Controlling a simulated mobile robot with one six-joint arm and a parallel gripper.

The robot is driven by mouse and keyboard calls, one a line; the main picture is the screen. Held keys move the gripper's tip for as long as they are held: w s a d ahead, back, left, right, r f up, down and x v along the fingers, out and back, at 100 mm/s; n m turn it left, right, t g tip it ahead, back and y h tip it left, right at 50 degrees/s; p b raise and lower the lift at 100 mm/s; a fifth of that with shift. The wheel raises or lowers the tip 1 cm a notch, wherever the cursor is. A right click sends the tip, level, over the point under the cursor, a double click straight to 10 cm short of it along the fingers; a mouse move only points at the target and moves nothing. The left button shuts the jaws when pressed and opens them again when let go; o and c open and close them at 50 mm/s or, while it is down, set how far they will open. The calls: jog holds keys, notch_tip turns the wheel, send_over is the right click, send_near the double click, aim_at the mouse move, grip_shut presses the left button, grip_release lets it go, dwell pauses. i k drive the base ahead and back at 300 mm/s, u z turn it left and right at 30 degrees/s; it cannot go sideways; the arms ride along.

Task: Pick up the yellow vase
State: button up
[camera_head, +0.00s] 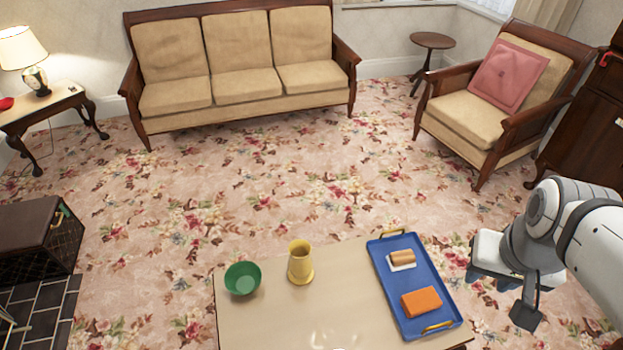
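The yellow vase (300,264) stands upright on the low beige table (315,320), near its far edge. It has a wide base and an open top. My gripper (525,312) is at the lower right, beyond the table's right side and well apart from the vase. One dark finger shows below the grey wrist; I cannot tell whether the gripper is open or shut. Nothing is seen held in it.
A green bowl (242,279) stands just left of the vase. A blue tray (384,270) to the right holds an orange block (421,302) and a brown roll on a white piece (402,259). A sofa (240,85) and armchair (460,120) stand beyond open carpet.

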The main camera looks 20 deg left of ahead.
aim_at(300, 263)
jog(key=u, duration=3.6)
jog(key=k, duration=1.05)
jog(key=z, duration=1.25)
jog(key=i, duration=0.3)
jog(key=u, duration=0.1)
